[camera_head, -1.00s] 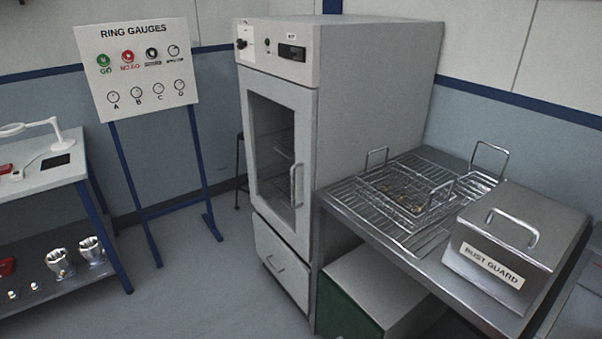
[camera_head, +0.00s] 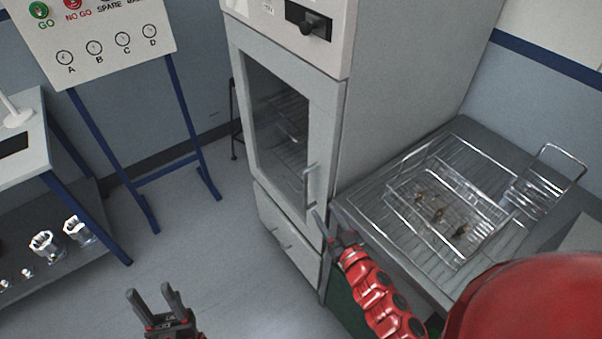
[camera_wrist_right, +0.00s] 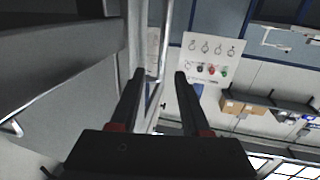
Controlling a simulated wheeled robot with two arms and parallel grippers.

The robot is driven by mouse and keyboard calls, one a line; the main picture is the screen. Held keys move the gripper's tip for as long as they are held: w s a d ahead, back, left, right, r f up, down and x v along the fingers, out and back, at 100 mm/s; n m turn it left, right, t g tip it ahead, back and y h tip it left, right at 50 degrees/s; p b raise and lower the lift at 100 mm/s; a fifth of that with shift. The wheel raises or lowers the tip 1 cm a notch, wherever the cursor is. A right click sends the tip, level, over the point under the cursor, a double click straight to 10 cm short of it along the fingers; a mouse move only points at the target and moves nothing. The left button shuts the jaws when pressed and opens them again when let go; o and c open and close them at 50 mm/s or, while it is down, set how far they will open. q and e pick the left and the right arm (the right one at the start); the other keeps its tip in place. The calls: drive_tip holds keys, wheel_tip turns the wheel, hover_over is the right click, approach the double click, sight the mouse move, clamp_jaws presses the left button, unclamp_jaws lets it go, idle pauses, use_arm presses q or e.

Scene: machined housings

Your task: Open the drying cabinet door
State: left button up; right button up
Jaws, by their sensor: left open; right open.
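The grey drying cabinet (camera_head: 400,80) stands in the middle of the head view. Its door (camera_head: 275,125) has a dark window and looks closed. The upright metal door handle (camera_head: 306,187) is on the door's right side. My right gripper (camera_head: 322,222) is open close to the handle's lower end. In the right wrist view, a long metal bar, apparently the handle (camera_wrist_right: 165,50), shows between the fingers of my right gripper (camera_wrist_right: 159,73); I cannot tell if it touches them. My left gripper (camera_head: 153,291) is open and empty above the floor at the lower left.
A drawer (camera_head: 289,240) with its own handle sits below the door. A metal bench (camera_head: 365,190) with a wire basket (camera_head: 440,205) stands close on the right. The floor in front of the cabinet is clear.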

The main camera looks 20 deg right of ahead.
drive_tip(key=w+a+p, duration=0.2)
drive_tip(key=w+p, duration=0.1)
drive_tip(key=w, duration=1.1)
drive_tip(key=shift+w+a, duration=0.3)
clamp_jaws()
idle(0.7)
